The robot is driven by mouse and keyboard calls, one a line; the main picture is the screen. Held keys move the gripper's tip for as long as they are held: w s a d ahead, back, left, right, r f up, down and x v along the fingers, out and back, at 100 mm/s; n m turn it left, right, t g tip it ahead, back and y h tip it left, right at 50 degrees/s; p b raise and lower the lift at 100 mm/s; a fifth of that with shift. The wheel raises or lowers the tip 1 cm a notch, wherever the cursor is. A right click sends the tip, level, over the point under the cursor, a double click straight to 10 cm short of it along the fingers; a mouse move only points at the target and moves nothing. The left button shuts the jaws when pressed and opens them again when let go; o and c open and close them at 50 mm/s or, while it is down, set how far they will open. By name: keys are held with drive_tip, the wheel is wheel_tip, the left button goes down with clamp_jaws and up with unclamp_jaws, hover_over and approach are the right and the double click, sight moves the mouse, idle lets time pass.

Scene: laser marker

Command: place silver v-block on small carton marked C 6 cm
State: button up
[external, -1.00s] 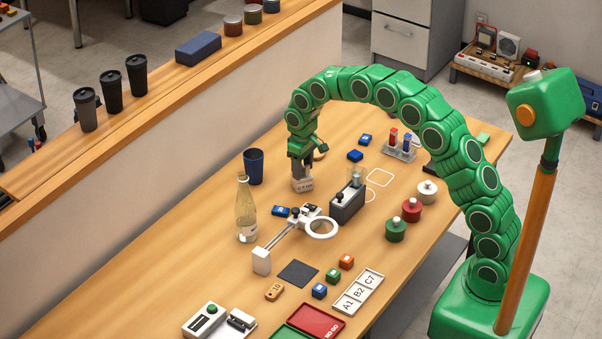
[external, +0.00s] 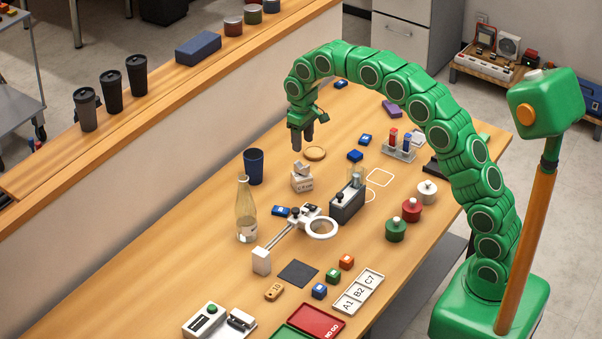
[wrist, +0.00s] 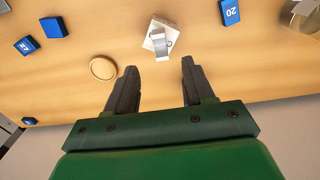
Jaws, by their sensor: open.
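The silver v-block (external: 301,169) rests on top of the small white carton (external: 302,184) on the table. In the wrist view the v-block (wrist: 162,43) sits on the carton (wrist: 152,38), turned somewhat relative to it, beyond my fingertips. The carton's marking is too small to read surely. My gripper (external: 302,147) is above and behind the carton, clear of the v-block. In the wrist view my gripper (wrist: 160,72) has its two fingers apart with nothing between them.
A round wooden disc (external: 315,153) lies just behind the carton. A blue cup (external: 254,166) and a glass bottle (external: 246,212) stand to the left. A grey block-shaped fixture (external: 348,202) stands to the right. Several small blue blocks lie about the table.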

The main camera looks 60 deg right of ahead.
drive_tip(key=shift+r, duration=0.95)
drive_tip(key=s+a+r, duration=0.2)
drive_tip(key=s+r, duration=0.2)
drive_tip(key=s, duration=0.9)
drive_tip(key=s+a+r, duration=0.2)
drive_tip(key=s+r, duration=0.1)
drive_tip(key=s, duration=0.9)
drive_tip(key=s+f+g, duration=0.1)
drive_tip(key=s+f, duration=0.1)
drive_tip(key=s, duration=1.2)
drive_tip(key=s+a+f, duration=0.1)
drive_tip(key=s+f, duration=0.1)
drive_tip(key=s, duration=1.1)
drive_tip(key=shift+s+a+g, duration=0.2)
drive_tip(key=shift+s+g, duration=0.15)
drive_tip(key=shift+g, duration=0.05)
